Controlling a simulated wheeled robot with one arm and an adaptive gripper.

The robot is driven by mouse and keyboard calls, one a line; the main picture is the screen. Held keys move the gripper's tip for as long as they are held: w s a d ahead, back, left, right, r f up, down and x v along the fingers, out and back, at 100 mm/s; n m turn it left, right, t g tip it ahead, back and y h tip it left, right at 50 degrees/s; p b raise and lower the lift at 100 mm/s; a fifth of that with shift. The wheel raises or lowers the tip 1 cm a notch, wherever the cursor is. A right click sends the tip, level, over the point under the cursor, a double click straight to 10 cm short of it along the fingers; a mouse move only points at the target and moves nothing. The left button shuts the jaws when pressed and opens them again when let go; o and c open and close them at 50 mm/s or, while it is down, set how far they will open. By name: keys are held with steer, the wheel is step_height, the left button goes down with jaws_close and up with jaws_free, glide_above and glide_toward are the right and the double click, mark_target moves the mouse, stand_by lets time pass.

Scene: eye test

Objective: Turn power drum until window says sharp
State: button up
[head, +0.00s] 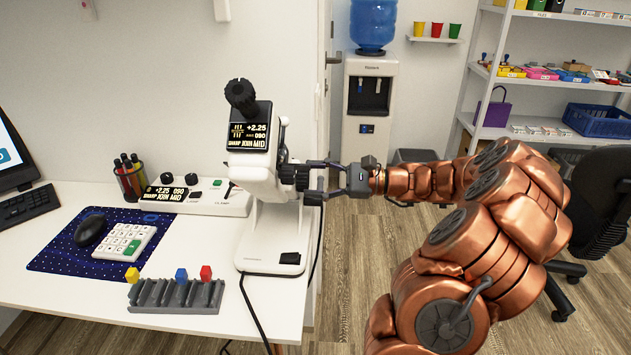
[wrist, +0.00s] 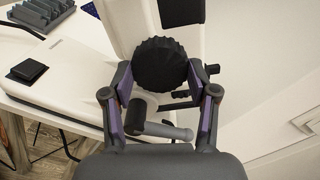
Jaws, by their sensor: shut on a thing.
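The white lens-measuring instrument (head: 259,180) stands upright near the table's right edge. Its window (head: 249,131) shows "+2.25", "090" and a bottom line ending in "JOIN MID". The small first word of that line looks like "SHARP" but is hard to read. The black ribbed power drum (head: 288,174) is on the instrument's right side. It also shows in the wrist view (wrist: 160,65). My gripper (head: 308,180) reaches in from the right and is shut on the drum, one finger on each side of it.
A white console (head: 205,197) behind the instrument repeats the reading on its small display. A grey slotted rack (head: 176,296) with coloured blocks stands front left. A cable (head: 252,305) hangs over the table's front edge. A lever (wrist: 165,130) sits below the drum.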

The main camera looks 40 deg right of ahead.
steer(key=o, duration=1.2)
steer(key=shift+s+d, duration=0.1)
steer(key=v, duration=1.1)
steer(key=shift+s+d, duration=0.25)
steer(key=shift+d, duration=0.05)
steer(key=shift+s, duration=0.1)
